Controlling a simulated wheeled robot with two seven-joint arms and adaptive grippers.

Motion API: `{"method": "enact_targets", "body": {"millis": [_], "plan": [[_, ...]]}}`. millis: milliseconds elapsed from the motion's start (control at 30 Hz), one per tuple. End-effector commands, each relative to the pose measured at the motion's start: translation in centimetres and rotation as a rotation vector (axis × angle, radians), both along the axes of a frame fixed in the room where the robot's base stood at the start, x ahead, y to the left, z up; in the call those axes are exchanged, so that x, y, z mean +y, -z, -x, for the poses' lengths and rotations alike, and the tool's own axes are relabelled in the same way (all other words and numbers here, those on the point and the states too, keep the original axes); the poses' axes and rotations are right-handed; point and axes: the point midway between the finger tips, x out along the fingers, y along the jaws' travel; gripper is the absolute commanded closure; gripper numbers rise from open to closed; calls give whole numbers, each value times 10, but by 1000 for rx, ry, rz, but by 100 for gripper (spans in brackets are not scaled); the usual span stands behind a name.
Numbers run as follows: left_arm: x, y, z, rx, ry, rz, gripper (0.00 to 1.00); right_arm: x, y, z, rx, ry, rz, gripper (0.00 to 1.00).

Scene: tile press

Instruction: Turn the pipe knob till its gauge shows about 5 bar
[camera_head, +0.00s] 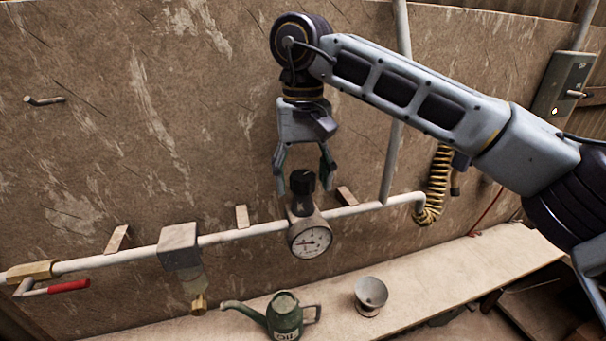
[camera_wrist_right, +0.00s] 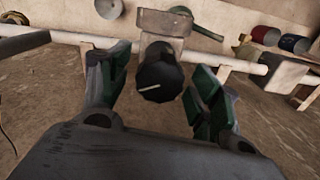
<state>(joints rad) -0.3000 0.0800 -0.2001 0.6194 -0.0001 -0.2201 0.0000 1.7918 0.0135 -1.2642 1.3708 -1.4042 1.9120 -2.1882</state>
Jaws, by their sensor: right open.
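The black pipe knob (camera_head: 303,182) stands on top of the regulator body on the white pipe in the head view. The round white gauge (camera_head: 311,238) hangs just below it; its dark needle is too small to read surely. My right gripper (camera_head: 304,188) points down, its open fingers on either side of the knob. In the right wrist view the knob (camera_wrist_right: 159,74) shows a white mark line and lies between the green-padded fingers (camera_wrist_right: 160,90), with gaps on both sides. My left gripper is not in view.
The white pipe (camera_head: 240,234) runs along the wall, with a red-handled valve (camera_head: 68,286) at left and a grey filter block (camera_head: 179,247). A green oil can (camera_head: 285,316) and a grey funnel (camera_head: 371,293) stand on the bench (camera_head: 420,272). A yellow coiled hose (camera_head: 437,185) hangs at right.

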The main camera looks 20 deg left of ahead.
Motion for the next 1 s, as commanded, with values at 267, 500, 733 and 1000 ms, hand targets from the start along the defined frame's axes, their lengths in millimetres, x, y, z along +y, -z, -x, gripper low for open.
{"method": "enact_targets", "body": {"millis": [267, 500, 733, 1000], "plan": [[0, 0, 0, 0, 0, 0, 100, 0, 0, 0, 0, 0, 0, 55], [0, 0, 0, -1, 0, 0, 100, 0, 0, 0, 1, 0, 0, 82], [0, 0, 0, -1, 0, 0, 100, 0, 0, 0, 0, 12, 1, 82], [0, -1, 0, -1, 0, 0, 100, 0, -1, 0, 0, 88, 1, 82]]}}
